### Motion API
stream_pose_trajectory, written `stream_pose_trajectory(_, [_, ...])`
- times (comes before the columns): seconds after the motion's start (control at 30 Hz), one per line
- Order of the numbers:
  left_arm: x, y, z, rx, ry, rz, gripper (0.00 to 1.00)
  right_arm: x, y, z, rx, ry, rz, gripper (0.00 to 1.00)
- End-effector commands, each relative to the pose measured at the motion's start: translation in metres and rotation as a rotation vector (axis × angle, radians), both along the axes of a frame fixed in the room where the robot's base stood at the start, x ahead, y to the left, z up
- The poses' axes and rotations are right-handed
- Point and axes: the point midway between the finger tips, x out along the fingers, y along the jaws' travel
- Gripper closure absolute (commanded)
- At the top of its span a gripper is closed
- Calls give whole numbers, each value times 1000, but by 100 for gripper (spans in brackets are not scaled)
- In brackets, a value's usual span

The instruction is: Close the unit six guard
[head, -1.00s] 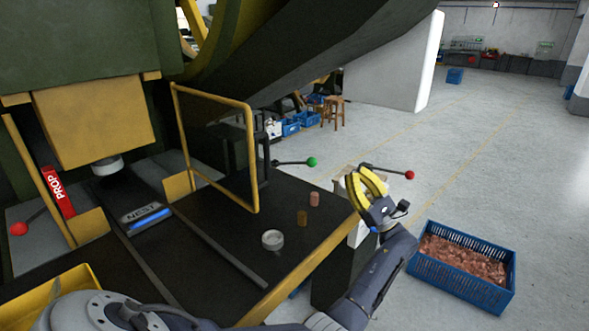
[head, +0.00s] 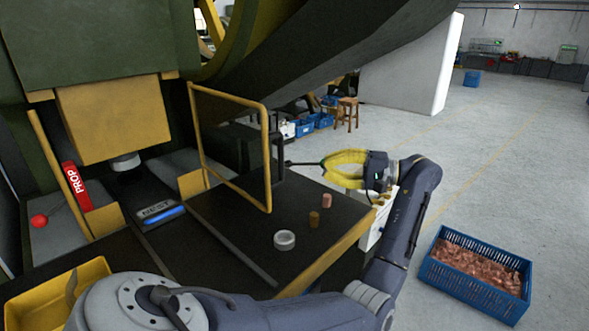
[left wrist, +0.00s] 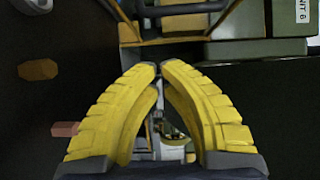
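A yellow-framed guard panel (head: 268,150) stands upright, swung out at the right side of the press. In the left wrist view a label reading "NIT 6" (left wrist: 303,14) sits on a grey-green block at top right. A dark lever rod (head: 303,163) extends right from behind the guard; its green knob is not clearly visible at the fingers. My left gripper (head: 326,163) has its yellow fingertips together at the end of this rod, right of the guard; they also meet in the left wrist view (left wrist: 160,68). I cannot tell whether they touch the lever. My right gripper is not in view.
A white ring (head: 285,240), an ochre piece (head: 314,218) and a copper piece (head: 327,200) stand on the dark table. A blue crate (head: 432,281) of copper scrap stands on the floor.

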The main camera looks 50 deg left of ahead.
Motion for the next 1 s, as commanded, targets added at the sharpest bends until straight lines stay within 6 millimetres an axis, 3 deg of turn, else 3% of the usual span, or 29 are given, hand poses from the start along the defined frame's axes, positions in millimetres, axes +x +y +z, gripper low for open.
stream_pose_trajectory(0.33, [-38, 50, 0, 4, 2, 1, 100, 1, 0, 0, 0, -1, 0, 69])
stream_pose_trajectory(0.63, [-66, 52, -1, 1, 2, -1, 100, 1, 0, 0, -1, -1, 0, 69])
stream_pose_trajectory(1.0, [-75, 53, 0, 0, 3, -1, 100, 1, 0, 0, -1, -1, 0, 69])
